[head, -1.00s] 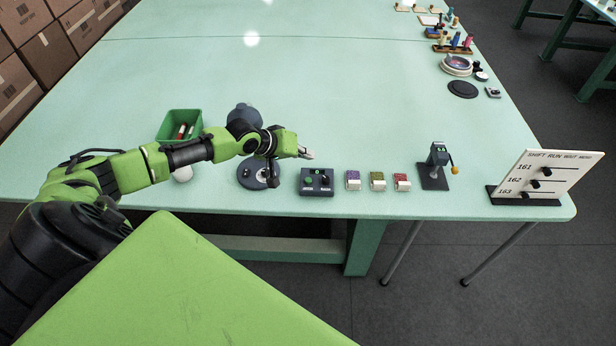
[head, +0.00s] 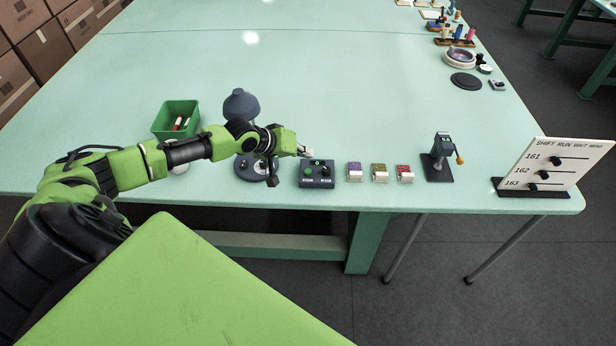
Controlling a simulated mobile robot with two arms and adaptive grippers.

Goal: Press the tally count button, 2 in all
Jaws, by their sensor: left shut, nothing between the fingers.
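A dark control box (head: 316,174) sits near the table's front edge, with a green button (head: 308,172), a small lit display and a dark knob on top. A dark stand device (head: 440,158) with a small lit screen and an orange knob stands farther right. I cannot read which of the two is the tally. My left gripper (head: 306,152) is shut and empty, its tip just behind and above the control box's back edge; contact cannot be told. My right gripper is not in view.
A white sign board (head: 553,163) stands at right. The table middle is clear.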

